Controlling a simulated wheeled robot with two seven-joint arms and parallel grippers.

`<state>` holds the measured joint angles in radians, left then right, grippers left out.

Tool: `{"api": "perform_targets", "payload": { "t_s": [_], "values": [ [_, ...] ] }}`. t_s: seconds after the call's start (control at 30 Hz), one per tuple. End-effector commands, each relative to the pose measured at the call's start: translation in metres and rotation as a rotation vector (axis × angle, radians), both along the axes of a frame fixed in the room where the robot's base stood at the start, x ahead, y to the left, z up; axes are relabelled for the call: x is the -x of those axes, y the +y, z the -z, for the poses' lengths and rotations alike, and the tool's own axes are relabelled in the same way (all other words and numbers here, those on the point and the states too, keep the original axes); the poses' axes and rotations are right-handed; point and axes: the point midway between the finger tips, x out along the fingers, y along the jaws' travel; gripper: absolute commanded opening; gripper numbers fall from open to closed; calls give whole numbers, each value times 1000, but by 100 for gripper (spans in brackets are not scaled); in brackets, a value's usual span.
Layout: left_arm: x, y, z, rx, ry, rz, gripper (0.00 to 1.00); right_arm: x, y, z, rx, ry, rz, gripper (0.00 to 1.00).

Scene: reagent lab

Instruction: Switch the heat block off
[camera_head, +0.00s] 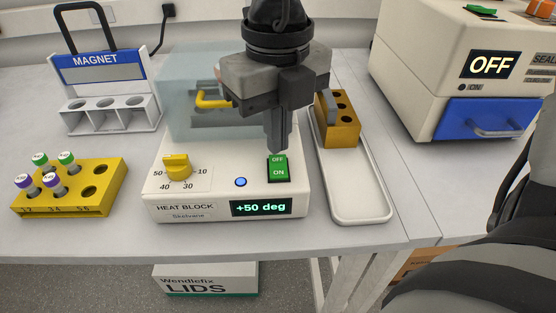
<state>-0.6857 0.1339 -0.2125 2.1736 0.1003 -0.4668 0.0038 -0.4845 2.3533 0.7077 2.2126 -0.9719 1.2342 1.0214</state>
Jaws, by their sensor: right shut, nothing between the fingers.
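The heat block (225,206) is a white unit near the table's front edge. Its green rocker switch (279,170) has OFF at the top and ON at the bottom, and it looks lit. The display (260,207) reads +50 deg, and a blue lamp (240,182) glows beside the yellow dial (177,168). My right gripper (279,149) is shut and empty, pointing down with its tips at the upper OFF end of the switch. I cannot tell whether they touch it. The gripper hides part of the clear lid (186,108) behind. My left gripper is not in view.
A yellow tube rack (70,208) and a magnet stand (107,72) are at left. Further right is a machine (440,75) reading OFF. My dark arm link fills the lower right.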

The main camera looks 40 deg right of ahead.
Motion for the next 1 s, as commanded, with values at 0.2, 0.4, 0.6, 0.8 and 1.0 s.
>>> {"api": "perform_targets", "payload": {
  "t_s": [0.2, 0.4, 0.6, 0.8, 1.0],
  "values": [
    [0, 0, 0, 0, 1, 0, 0, 0, 0, 0, 0, 0, 0, 0],
    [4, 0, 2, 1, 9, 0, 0, 0, 0, 0, 0, 0, 0, 0],
    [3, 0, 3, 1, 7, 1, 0, 0, 0, 2, 0, 0, 0, 0],
    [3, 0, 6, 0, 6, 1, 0, 0, 0, 4, 0, 0, 0, 0],
    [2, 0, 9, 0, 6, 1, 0, 0, 0, 7, 0, 0, 0, 0]
  ]
}}
